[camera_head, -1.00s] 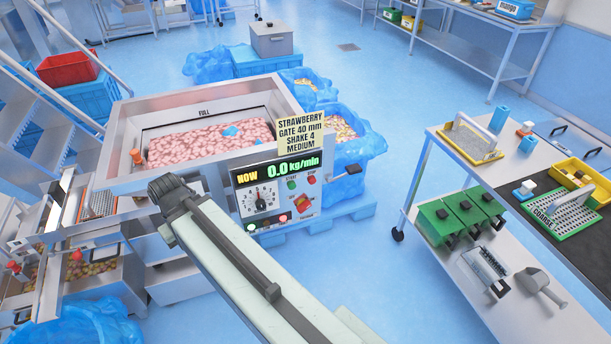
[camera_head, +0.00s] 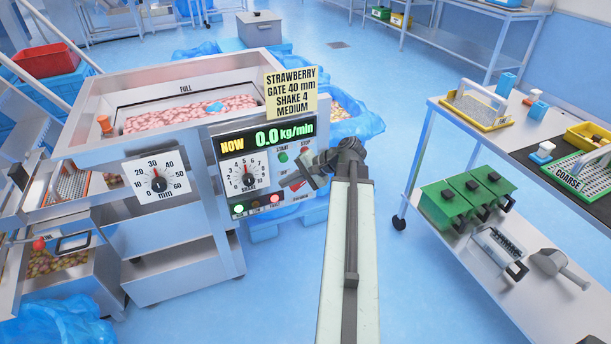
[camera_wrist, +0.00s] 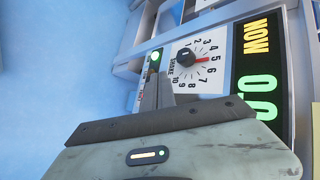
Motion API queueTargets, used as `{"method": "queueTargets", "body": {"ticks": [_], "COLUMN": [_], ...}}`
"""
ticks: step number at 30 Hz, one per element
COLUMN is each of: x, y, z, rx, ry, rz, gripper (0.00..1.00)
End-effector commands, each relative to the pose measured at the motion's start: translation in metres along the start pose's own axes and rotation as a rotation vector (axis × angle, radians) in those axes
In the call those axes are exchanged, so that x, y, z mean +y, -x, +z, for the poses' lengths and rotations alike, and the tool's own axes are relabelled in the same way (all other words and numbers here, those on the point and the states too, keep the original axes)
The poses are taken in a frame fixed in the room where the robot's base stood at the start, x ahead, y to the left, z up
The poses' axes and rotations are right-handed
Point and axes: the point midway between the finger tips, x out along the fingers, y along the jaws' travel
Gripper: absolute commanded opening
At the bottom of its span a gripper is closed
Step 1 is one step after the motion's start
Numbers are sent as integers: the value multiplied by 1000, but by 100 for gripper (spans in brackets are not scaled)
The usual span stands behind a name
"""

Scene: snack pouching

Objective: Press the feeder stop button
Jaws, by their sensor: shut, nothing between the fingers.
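The feeder's control panel (camera_head: 226,185) faces me under a display (camera_head: 268,138) reading NOW 0.0 kg/min. The red stop button (camera_head: 305,153) sits below the display, right of the green start button (camera_head: 283,157). My gripper (camera_head: 289,182) is shut and empty, pointing left in front of the panel, just below these buttons. In the wrist view my closed fingers (camera_wrist: 153,92) lie before the panel, near the shake dial (camera_wrist: 186,57). The stop button cannot be made out there. I cannot tell whether my gripper touches the panel.
A card (camera_head: 291,92) reading STRAWBERRY, GATE 40 mm, SHAKE 4, MEDIUM stands above the display. The mm dial (camera_head: 157,178) is left of the panel. A lit red lamp (camera_head: 274,199) is below the shake dial. A steel cart (camera_head: 428,128) stands right, with clear floor between.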

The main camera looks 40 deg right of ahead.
Motion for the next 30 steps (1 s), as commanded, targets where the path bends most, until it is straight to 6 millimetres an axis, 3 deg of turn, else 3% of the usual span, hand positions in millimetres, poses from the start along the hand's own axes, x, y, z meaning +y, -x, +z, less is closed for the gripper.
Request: {"method": "queueTargets", "body": {"ticks": [1, 3, 6, 10, 23, 30], "x": [25, 37, 49, 55, 52, 42], "y": [12, 37, 65, 83, 85, 76], "z": [-25, -46, -64, -74, -76, -89], "rx": [38, 77, 115, 138, 138, 136], "ry": [-59, -125, -187, -221, -223, -223], "rz": [-64, -146, -230, -281, -286, -285], "gripper": [0, 0, 0, 0, 0, 0]}}
